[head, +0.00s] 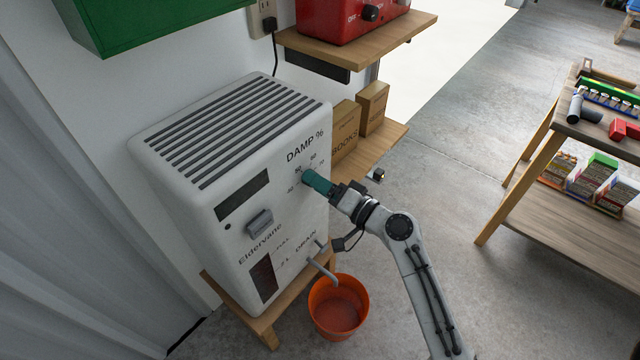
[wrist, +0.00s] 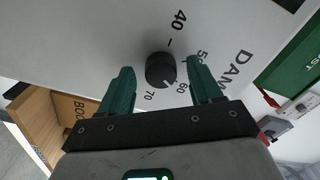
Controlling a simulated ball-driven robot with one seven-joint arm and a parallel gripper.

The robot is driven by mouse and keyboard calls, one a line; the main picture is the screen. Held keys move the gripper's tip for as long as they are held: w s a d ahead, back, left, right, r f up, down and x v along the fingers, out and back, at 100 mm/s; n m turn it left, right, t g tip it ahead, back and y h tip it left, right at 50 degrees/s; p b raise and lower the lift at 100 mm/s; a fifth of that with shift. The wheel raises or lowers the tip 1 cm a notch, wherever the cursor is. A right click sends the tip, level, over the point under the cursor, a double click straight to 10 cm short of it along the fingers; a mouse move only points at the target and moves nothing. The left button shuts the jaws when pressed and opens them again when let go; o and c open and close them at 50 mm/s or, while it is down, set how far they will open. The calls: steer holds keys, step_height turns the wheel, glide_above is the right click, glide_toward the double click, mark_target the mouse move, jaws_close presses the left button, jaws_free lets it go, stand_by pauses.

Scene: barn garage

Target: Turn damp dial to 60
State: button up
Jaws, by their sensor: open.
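The damp dial (wrist: 160,70) is a round black knob on the white dehumidifier (head: 240,215), under the "DAMP %" lettering. In the wrist view, labels 40, 50, 60 and 70 curve around it. A pale mark near its rim faces the side of 60 and 70; I cannot tell its exact reading. My gripper (wrist: 160,66) is open, with one green finger on each side of the dial and gaps visible between them. In the head view my gripper (head: 316,181) is at the dial panel and hides the dial.
An orange bucket (head: 339,308) stands on the floor below the drain spout (head: 322,268). Cardboard boxes (head: 358,122) sit on a wooden shelf behind. A red machine (head: 350,18) is on the upper shelf. A wooden workbench (head: 560,205) stands at right, with open floor between.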

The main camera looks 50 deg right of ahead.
steer(key=s+b, duration=0.1)
steer(key=s, duration=0.9)
steer(key=shift+s+d, duration=0.2)
steer(key=shift+s, duration=0.2)
steer(key=s+a+f+n+g+y, duration=0.4)
steer(key=a+f+n+g, duration=0.55)
steer(key=a+f, duration=0.25)
steer(key=s+f+n+g+h, duration=0.2)
steer(key=s+g+h, duration=0.2)
steer(key=s+g, duration=0.4)
step_height(320, 180, up, 14)
steer(key=s+d+p, duration=0.1)
steer(key=p, duration=1.1)
steer(key=shift+s+h+p, duration=0.35)
steer(key=shift+s+h, duration=0.05)
steer(key=shift+f+t, duration=0.1)
steer(key=shift+t, duration=0.15)
